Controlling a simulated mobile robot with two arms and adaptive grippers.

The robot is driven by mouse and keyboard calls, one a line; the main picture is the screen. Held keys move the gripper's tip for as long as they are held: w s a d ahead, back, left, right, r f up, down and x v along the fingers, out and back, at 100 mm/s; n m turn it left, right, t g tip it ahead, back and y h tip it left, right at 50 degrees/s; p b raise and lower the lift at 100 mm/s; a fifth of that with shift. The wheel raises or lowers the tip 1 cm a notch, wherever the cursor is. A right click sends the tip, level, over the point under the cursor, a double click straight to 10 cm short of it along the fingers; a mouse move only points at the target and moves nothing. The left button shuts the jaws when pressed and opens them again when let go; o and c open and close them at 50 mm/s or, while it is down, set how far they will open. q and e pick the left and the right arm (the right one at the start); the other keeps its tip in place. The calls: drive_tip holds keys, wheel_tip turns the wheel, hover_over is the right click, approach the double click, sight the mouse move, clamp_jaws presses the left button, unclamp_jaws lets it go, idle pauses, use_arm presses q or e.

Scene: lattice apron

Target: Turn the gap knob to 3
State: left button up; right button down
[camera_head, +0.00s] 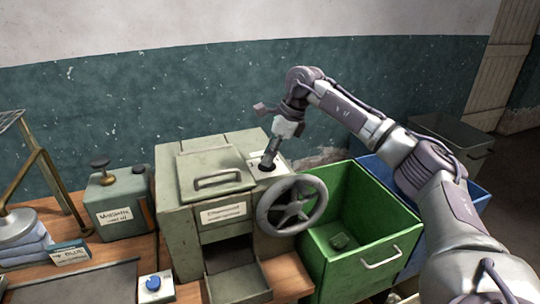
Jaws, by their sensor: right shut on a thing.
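The gap knob (266,168) is a small dark knob on a pale plate on the top right of the grey-green machine (180,225). My right gripper (270,158) points down at it from above and is shut on it. The fingers cover most of the knob and part of the plate. The number the knob points to cannot be read. My left gripper is not in view.
A grey handwheel (292,205) sticks out of the machine's right side. A green bin (400,215) stands right of it, with a blue bin (475,193) behind.

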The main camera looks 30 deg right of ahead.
drive_tip(key=m+h, duration=0.1)
drive_tip(key=m, duration=0.2)
drive_tip(key=m+t+h+b, duration=0.1)
drive_tip(key=m, duration=0.2)
drive_tip(key=shift+s+a+t, duration=0.1)
drive_tip(key=shift+a+t, duration=0.1)
drive_tip(key=shift+t, duration=0.1)
drive_tip(key=m+h, duration=0.1)
drive_tip(key=m, duration=0.2)
drive_tip(key=m+h+b, duration=0.1)
drive_tip(key=m, duration=0.2)
drive_tip(key=shift+a+b, duration=0.15)
drive_tip(key=shift+b, duration=0.15)
drive_tip(key=shift+m+h, duration=0.3)
drive_tip(key=c, duration=0.8)
unclamp_jaws()
drive_tip(key=v, duration=1.2)
